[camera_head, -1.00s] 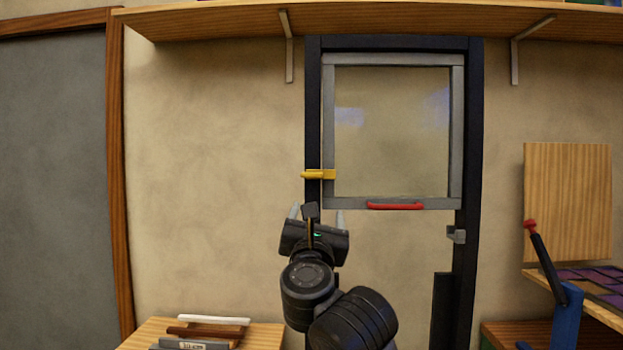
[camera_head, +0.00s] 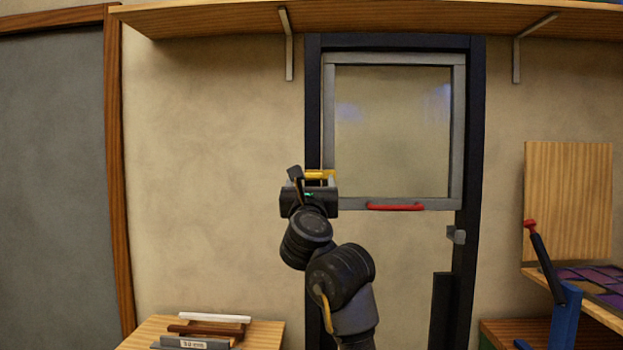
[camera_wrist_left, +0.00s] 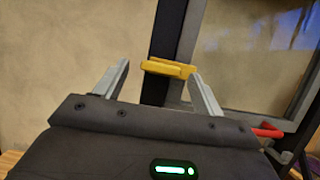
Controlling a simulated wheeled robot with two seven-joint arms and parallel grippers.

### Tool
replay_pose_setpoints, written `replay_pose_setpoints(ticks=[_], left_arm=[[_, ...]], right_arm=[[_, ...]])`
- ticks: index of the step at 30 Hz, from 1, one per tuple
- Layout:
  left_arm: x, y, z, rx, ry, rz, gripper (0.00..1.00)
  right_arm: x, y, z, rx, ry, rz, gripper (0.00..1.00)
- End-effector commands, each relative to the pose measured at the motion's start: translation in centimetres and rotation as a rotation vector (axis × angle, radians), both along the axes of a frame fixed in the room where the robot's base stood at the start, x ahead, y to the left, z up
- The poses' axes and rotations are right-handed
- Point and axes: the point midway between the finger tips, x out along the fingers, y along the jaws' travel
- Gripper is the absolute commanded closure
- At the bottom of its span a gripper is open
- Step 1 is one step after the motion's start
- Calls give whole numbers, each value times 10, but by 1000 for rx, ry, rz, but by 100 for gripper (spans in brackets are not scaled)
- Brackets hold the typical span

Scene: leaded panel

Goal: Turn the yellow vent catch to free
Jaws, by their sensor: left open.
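The yellow vent catch (camera_head: 320,175) lies level across the left side of the grey vent frame (camera_head: 457,130) and the dark post beside it. My left gripper (camera_head: 313,182) is open just in front of the catch and hides part of it in the head view. In the left wrist view the yellow catch (camera_wrist_left: 168,68) shows between and slightly beyond the two fingertips of the left gripper (camera_wrist_left: 158,80). I cannot tell whether either finger touches it. My right gripper is in neither view.
A red handle (camera_head: 396,207) sits on the lower rail of the vent. A grey bracket (camera_head: 456,235) is on the right post. A wooden shelf (camera_head: 400,20) runs above. A small table (camera_head: 150,335) with several bars stands lower left. The wall left of the post is clear.

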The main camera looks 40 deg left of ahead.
Motion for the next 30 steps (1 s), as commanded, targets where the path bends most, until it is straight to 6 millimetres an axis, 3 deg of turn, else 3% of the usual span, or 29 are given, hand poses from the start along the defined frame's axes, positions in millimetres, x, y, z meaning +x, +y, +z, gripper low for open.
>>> replay_pose_setpoints(ticks=[13, 23, 30], left_arm=[[9, 7, 4, 0, 0, -1, 31], [9, 6, 4, 0, 0, -1, 74], [8, 6, 4, 14, 11, 0, 76]], right_arm=[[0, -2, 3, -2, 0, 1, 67], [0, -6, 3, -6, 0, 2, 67], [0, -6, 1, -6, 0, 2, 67]])
